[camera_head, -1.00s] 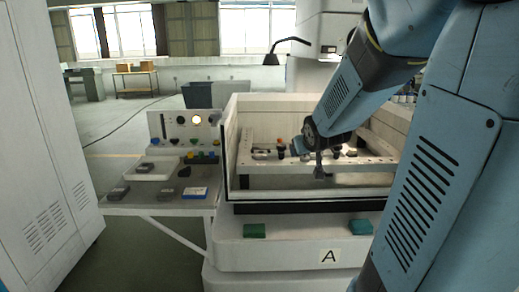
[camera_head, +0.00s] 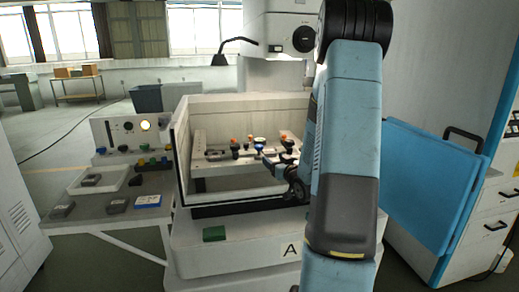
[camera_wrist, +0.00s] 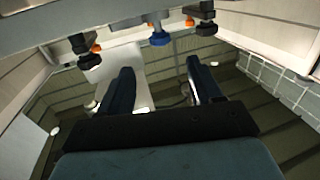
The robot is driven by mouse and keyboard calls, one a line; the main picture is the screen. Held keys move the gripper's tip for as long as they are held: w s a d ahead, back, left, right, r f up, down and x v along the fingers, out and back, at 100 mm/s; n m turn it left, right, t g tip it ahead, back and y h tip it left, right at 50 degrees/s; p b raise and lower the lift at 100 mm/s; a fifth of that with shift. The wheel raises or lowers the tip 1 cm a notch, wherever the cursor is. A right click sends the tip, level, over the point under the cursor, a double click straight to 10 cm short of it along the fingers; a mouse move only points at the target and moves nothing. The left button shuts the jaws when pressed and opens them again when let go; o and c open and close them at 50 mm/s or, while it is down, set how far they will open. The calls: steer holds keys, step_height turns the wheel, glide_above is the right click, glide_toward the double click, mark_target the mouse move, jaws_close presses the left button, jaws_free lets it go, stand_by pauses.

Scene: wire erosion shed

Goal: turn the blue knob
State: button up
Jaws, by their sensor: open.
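A blue knob (camera_head: 259,147) sits on the pale rail inside the white open-topped tank. In the wrist view the blue knob (camera_wrist: 159,39) hangs from the rail's edge at the top, upside down in that picture. My gripper (camera_wrist: 160,68) is open, with its two dark fingers apart and nothing between them. The knob lies beyond the fingertips, roughly in line with the gap, and looks apart from them. In the head view my gripper (camera_head: 277,163) is inside the tank, just right of and below the knob, partly hidden by my arm.
Dark clamps with orange tops (camera_head: 234,146) stand on the rail on both sides of the knob. A control panel (camera_head: 116,134) with several buttons stands left. A blue door panel (camera_head: 430,180) is at right.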

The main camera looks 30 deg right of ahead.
mark_target(261, 149)
steer(key=w, duration=1.3)
steer(key=shift+w+d, duration=0.2)
steer(key=shift+w, duration=0.2)
steer(key=c, duration=1)
